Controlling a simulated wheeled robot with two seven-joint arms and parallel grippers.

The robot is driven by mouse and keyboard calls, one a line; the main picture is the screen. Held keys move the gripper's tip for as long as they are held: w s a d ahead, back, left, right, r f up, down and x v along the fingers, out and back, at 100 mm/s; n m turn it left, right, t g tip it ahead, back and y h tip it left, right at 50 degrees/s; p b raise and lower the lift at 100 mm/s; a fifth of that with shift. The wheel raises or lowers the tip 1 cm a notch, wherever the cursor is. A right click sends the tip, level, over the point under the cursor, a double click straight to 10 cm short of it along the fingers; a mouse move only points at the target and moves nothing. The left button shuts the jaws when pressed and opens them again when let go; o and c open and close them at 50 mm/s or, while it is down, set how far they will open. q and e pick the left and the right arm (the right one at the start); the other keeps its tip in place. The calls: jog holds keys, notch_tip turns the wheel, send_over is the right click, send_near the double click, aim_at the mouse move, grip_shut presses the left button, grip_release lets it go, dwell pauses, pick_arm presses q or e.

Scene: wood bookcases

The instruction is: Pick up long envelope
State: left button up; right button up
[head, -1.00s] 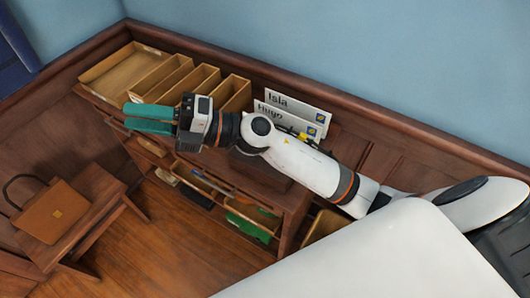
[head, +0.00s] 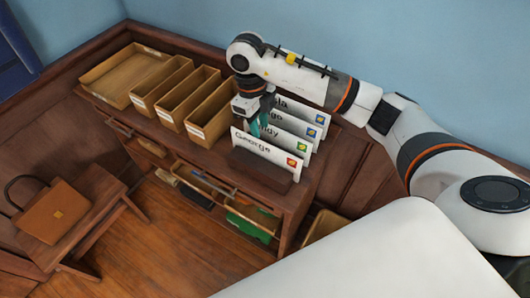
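Several white envelopes with names and coloured stamps stand upright in a dark wooden holder (head: 258,171) on the desk. The front envelope, "George" (head: 268,150), has a red stamp. Behind it are one ending "dy" (head: 288,139) with a green stamp and others with blue and yellow stamps, their names partly covered. I cannot tell which one is the long envelope. My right gripper (head: 259,122) points down at the left end of the envelopes, its teal fingers by the upper edge of "George". Its finger gap and any grip are unclear. My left gripper is out of view.
Three narrow wooden sorting boxes (head: 209,108) and a wide shallow tray (head: 101,80) stand left of the envelopes. Open drawers (head: 252,212) jut from the desk front. A brown bag (head: 50,212) rests on a small table at left.

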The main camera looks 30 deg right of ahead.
aim_at(266, 148)
jog(key=f, duration=0.3)
jog(key=shift+s+d+f+p, duration=0.1)
jog(key=shift+s+f+p, duration=0.15)
jog(key=shift+p, duration=0.15)
jog(key=shift+s+d+f+p, duration=0.1)
jog(key=shift+s+f+p, duration=0.05)
jog(key=shift+f+p, duration=0.3)
jog(key=f, duration=0.1)
jog(key=f+p, duration=0.1)
jog(key=s+f, duration=0.1)
jog(key=shift+d+f, duration=0.25)
jog(key=shift+f, duration=0.5)
jog(key=shift+c, duration=0.3)
grip_shut()
